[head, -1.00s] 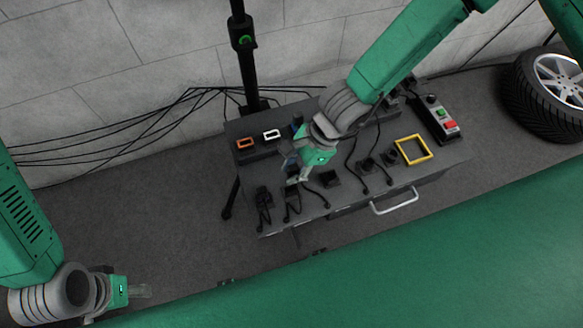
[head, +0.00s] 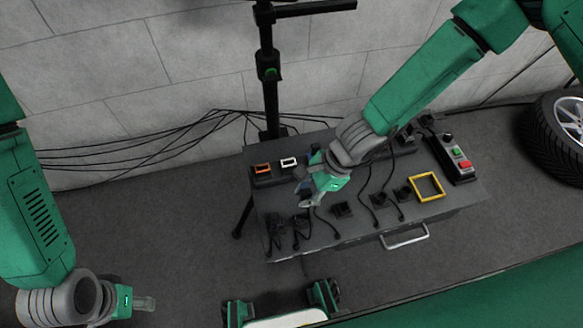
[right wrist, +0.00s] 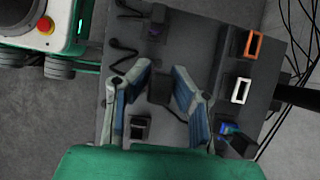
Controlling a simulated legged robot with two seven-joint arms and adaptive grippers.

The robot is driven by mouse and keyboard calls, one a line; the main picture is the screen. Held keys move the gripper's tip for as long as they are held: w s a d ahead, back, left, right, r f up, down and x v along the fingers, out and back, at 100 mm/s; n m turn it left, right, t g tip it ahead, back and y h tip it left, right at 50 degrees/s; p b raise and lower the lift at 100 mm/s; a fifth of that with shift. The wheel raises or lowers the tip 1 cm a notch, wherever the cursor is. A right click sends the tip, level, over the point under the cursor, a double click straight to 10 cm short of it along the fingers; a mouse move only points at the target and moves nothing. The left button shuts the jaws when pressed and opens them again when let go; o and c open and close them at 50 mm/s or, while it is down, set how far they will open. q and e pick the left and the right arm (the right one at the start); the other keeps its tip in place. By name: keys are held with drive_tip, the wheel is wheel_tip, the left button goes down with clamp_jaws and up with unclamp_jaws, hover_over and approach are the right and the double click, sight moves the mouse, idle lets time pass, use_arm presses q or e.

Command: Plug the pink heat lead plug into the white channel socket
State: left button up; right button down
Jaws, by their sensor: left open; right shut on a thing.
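The white channel socket (head: 288,162) is a white-rimmed opening on a dark block at the bench's back left; it also shows in the right wrist view (right wrist: 241,90). My right gripper (head: 307,192) is over the bench, to the right of and nearer the front than that socket. In the right wrist view its fingers (right wrist: 162,82) are shut on a dark plug (right wrist: 161,90), with a thin dark lead beside it. No pink shows on the plug, so I cannot tell its colour. My left gripper (head: 145,303) is open and empty, off the bench at lower left.
An orange-rimmed socket (head: 263,169) sits left of the white one. A blue-lit part (right wrist: 228,128) lies on its other side. Dark plugs with leads (head: 275,226) stand along the bench's front left. A yellow frame (head: 427,187) and a button box (head: 456,158) are at right.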

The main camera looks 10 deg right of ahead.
drive_tip(key=shift+w+a, duration=0.15)
drive_tip(key=shift+w, duration=2.15)
drive_tip(key=shift+w+a, duration=0.2)
drive_tip(key=shift+w, duration=2.05)
drive_tip(key=shift+w+a, duration=0.15)
drive_tip(key=shift+w, duration=2.15)
drive_tip(key=shift+w+r, duration=0.1)
drive_tip(key=shift+w, duration=0.25)
drive_tip(key=shift+f, duration=0.45)
drive_tip(key=shift+f+b, duration=0.25)
drive_tip(key=shift+b, duration=0.1)
drive_tip(key=shift+f+b, duration=0.9)
drive_tip(key=shift+f, duration=0.35)
